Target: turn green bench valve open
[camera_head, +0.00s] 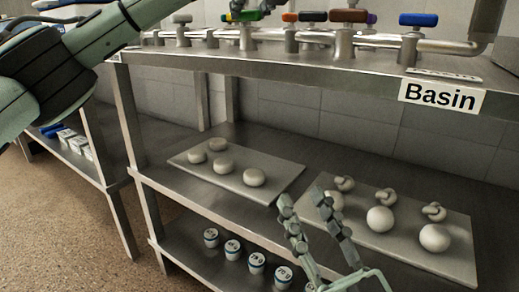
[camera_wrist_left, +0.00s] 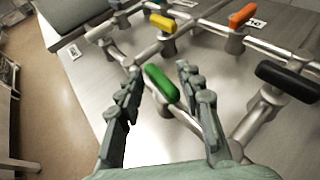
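The green valve handle (camera_wrist_left: 161,84) is a rounded green bar on a grey metal pipe on the bench top. In the left wrist view it slants from upper left to lower right, between the two fingers of my left gripper (camera_wrist_left: 160,70). The fingers are apart, with gaps on both sides of the handle. In the head view the green handle (camera_head: 243,16) is at the top edge, where my left gripper is mostly cut off. My right gripper (camera_head: 302,196) is open and empty, low in front of the lower shelf.
Other valve handles stand close by: yellow (camera_wrist_left: 162,23), orange (camera_wrist_left: 242,13), black (camera_wrist_left: 288,80) and blue (camera_head: 418,19). A "Basin" sign (camera_head: 441,95) hangs on the bench edge. Trays with round pieces (camera_head: 223,166) lie on the shelf below.

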